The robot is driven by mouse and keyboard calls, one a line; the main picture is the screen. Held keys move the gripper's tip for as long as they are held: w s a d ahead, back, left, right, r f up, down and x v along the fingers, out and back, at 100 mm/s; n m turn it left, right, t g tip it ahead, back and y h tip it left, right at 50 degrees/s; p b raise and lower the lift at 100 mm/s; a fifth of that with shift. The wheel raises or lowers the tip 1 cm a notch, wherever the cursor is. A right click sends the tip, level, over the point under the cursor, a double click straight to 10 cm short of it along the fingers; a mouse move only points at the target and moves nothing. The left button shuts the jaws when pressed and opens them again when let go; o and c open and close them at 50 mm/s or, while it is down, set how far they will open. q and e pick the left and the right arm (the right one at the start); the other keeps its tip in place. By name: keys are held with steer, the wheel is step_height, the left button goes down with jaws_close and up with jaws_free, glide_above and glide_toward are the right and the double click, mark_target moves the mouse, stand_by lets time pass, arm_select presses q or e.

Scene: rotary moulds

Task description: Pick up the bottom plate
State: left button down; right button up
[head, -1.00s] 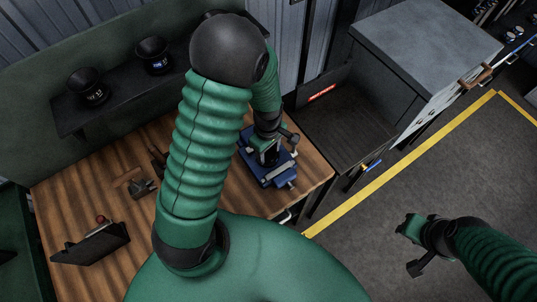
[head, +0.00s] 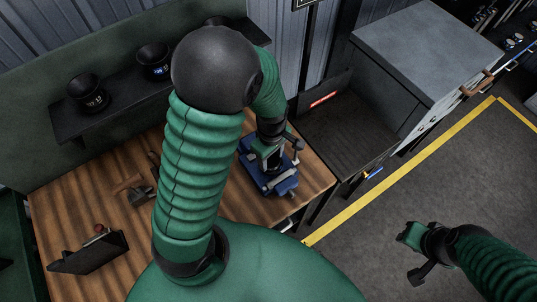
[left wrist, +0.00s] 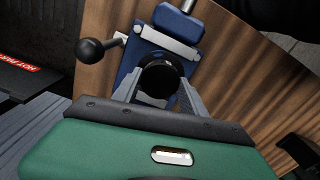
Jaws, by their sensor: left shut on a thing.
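A blue vise (head: 282,184) stands on the wooden table near its right end. It also shows in the left wrist view (left wrist: 133,62), with metal jaws and a ball-ended handle. My left gripper (head: 272,158) is over the vise. In the left wrist view, its grey fingers (left wrist: 158,92) are shut on a dark round piece, which I take to be the bottom plate (left wrist: 159,74). The piece is at the vise; I cannot tell whether it touches it. Its underside is hidden. My right gripper (head: 416,250) is over the floor at the right, apart from the table; its fingers are unclear.
Black bowls (head: 88,93) stand on a dark shelf (head: 88,131) behind the table. A hammer-like tool (head: 138,190) and a dark tilted stand (head: 88,252) are on the table's left. A grey cabinet (head: 430,45) and open dark bin (head: 345,130) are right of the table.

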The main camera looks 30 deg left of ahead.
arm_select(q)
steer(key=s+d+r, duration=0.1)
steer(key=s+d, duration=0.6)
steer(key=d, duration=0.5)
steer(key=shift+s+d+r, duration=0.15)
steer(key=shift+d+r, duration=0.1)
steer(key=shift+a, duration=0.1)
